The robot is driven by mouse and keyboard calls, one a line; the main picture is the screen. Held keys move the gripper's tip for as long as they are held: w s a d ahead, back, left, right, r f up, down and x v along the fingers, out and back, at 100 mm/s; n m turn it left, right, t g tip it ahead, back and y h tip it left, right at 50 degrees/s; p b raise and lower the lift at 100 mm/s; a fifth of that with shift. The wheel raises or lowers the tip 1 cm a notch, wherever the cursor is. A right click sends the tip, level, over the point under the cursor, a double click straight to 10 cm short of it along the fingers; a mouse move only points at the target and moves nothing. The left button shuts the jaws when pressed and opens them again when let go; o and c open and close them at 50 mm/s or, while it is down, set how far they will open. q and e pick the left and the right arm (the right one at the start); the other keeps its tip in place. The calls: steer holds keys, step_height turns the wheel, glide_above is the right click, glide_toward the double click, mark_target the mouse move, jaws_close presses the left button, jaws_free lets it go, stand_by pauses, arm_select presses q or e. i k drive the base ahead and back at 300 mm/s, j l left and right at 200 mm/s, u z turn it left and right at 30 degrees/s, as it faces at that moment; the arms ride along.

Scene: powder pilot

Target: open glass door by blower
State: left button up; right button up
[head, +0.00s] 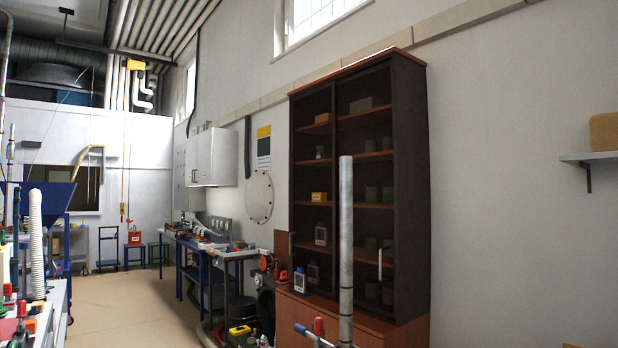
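A tall dark-brown cabinet (412,190) with an orange-brown top stands against the wall right of centre. Its front looks glazed, and shelves with jars and small boxes show through it. A thin pale upright bar (380,264), perhaps a door handle, shows low on the right half. The front looks closed, but the glass itself is hard to make out. A dark machine with orange parts (268,266), possibly the blower, sits left of the cabinet's base. Neither of my grippers is in view.
A grey upright pipe (346,220) stands in front of the cabinet and hides part of it. A blue-legged workbench (240,254) runs along the wall to the left. The floor (135,305) left of centre is clear. A wall shelf (598,157) holds a brown box at right.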

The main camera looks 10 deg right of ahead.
mark_target(332, 84)
steer(key=i+u, duration=0.25)
steer(key=i, duration=2.5)
steer(key=j+u, duration=0.05)
steer(key=j, duration=0.1)
